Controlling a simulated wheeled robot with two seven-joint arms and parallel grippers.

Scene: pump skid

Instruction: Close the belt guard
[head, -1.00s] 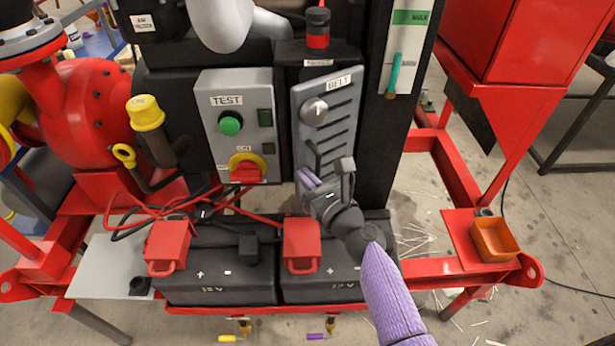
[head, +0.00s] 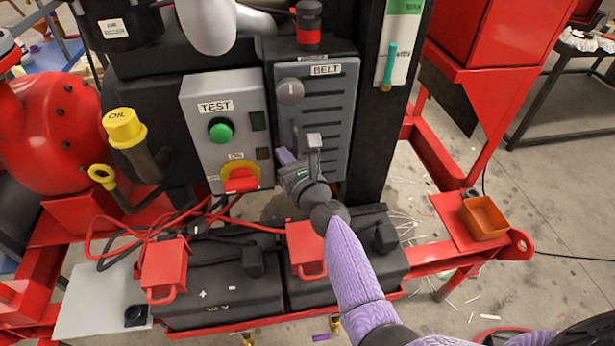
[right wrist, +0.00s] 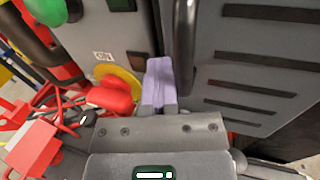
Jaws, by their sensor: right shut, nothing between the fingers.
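The belt guard (head: 338,110) is a grey slotted panel labelled BELT, right of the TEST box in the head view. It looks nearly square to the frame; I cannot tell whether it is fully shut. It has a round grey knob (head: 290,92) at its upper left and a dark upright bar handle (right wrist: 184,45) along its left side. My right gripper (head: 285,157) is at the guard's lower left. In the right wrist view its purple fingers (right wrist: 160,85) are together and empty, just left of the handle; contact is unclear. My left gripper is out of view.
The TEST box (head: 218,130) with a green button and red knob stands close left of the guard. Two black batteries (head: 225,300) with red terminal covers and cables lie below. An orange tray (head: 485,218) sits on the frame at right. A black post is right of the guard.

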